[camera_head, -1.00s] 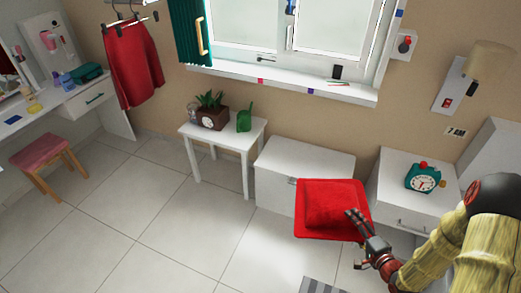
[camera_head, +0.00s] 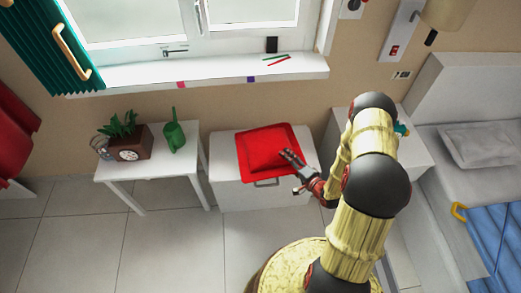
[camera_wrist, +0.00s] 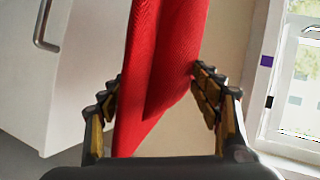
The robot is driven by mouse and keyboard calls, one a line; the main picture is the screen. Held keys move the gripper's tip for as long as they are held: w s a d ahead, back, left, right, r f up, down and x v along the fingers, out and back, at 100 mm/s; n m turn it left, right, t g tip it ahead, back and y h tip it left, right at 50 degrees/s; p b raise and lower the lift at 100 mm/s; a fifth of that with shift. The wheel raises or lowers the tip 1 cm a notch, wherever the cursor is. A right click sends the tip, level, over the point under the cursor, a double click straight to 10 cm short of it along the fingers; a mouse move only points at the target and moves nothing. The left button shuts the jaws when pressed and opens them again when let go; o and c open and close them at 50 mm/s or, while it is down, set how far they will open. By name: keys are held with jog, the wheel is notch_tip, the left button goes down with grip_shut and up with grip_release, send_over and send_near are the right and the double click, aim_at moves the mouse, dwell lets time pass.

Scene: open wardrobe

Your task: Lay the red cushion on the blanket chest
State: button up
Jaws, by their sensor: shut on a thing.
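The red cushion (camera_head: 268,148) is over the top of the white blanket chest (camera_head: 235,192) in the head view, with part of the chest's lid showing around it. Whether it touches the lid cannot be told. My gripper (camera_head: 293,160) is shut on the cushion's right edge. In the wrist view the cushion (camera_wrist: 160,65) runs up between the fingers of my gripper (camera_wrist: 160,100), and the chest (camera_wrist: 85,75) with its metal handle is at the left.
A white side table (camera_head: 160,165) with a plant (camera_head: 122,128) and a green watering can (camera_head: 174,133) stands left of the chest. A white nightstand (camera_head: 405,160) is at the right, partly behind my arm, and a bed (camera_head: 480,180) is beyond it. The window sill is above.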

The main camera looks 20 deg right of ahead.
jog(key=s+d+f+m+h, duration=0.1)
jog(key=s+d+f+h, duration=0.1)
jog(key=s+d+f, duration=0.25)
jog(key=w+f+b, duration=0.1)
jog(key=w+f, duration=0.3)
jog(key=w+f+b, duration=0.2)
jog(key=w+f, duration=0.2)
jog(key=w, duration=0.1)
jog(key=w+f+b, duration=0.2)
jog(key=w+f, duration=0.2)
jog(key=w, duration=0.1)
jog(key=shift+w+a+f, duration=0.15)
jog(key=shift+a+f, duration=0.1)
jog(key=shift+f, duration=0.05)
jog(key=o, duration=0.9)
jog(key=shift+f+b, duration=0.1)
jog(key=shift+b, duration=0.25)
jog(key=shift+c, duration=0.2)
jog(key=shift+o, duration=1.1)
